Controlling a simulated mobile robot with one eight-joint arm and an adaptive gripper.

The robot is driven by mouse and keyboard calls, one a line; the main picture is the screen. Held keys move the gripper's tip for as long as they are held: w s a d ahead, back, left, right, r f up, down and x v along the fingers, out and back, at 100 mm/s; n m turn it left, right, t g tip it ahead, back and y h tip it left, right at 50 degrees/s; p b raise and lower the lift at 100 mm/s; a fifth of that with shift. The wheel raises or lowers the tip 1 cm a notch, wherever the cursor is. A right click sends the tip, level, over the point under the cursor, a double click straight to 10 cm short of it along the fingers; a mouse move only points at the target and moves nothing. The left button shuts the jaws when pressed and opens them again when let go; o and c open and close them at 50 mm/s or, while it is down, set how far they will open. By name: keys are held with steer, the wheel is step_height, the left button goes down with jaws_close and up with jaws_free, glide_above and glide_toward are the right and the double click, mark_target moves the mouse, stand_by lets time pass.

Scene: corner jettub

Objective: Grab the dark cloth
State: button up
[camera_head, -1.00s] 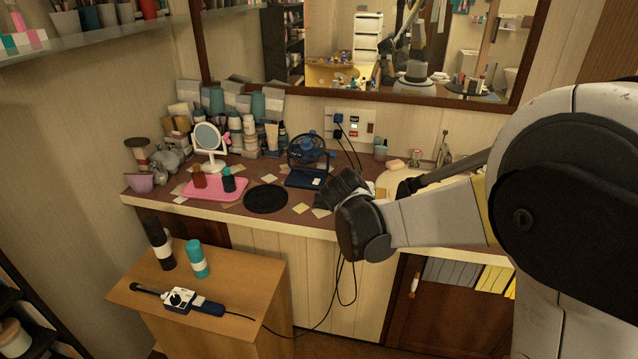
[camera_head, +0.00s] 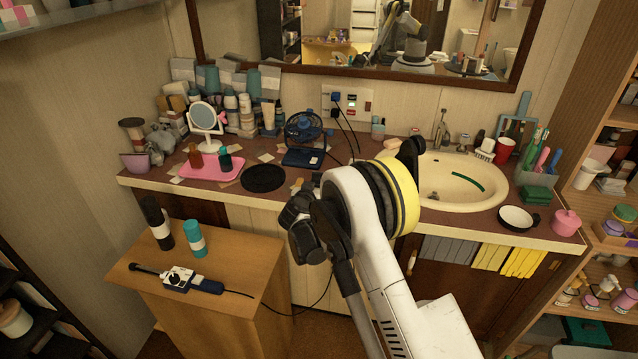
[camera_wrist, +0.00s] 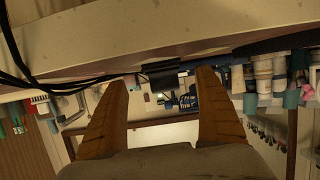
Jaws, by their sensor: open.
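No cloth is plainly the dark one. Grey cloths (camera_head: 447,250) hang below the counter's front edge, right of my arm, beside yellow cloths (camera_head: 508,261). A dark green folded item (camera_head: 537,195), perhaps a cloth, lies on the counter right of the sink. A flat black round piece (camera_head: 263,178), cloth or mat, lies left of centre. My gripper (camera_wrist: 165,75) shows in the wrist view with two brown fingers apart and nothing held between them. That view is upside down, with the counter edge across its top. The fingers are not clear in the head view.
A small dark blue fan (camera_head: 305,140), a pink tray (camera_head: 212,167) with bottles and a mirror, and a sink (camera_head: 462,180) are on the counter. A wooden stand (camera_head: 215,270) with bottles and a power strip is at lower left. Shelves (camera_head: 605,230) stand at the right.

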steer(key=b+x, duration=0.1)
steer(key=x, duration=0.1)
steer(key=b+x, duration=0.1)
steer(key=x, duration=0.1)
steer(key=shift+w+a+f+b, duration=0.15)
steer(key=shift+w+f+b, duration=0.05)
steer(key=shift+w+b, duration=0.2)
steer(key=shift+w+r, duration=0.1)
steer(key=shift+w, duration=0.25)
steer(key=c, duration=1.2)
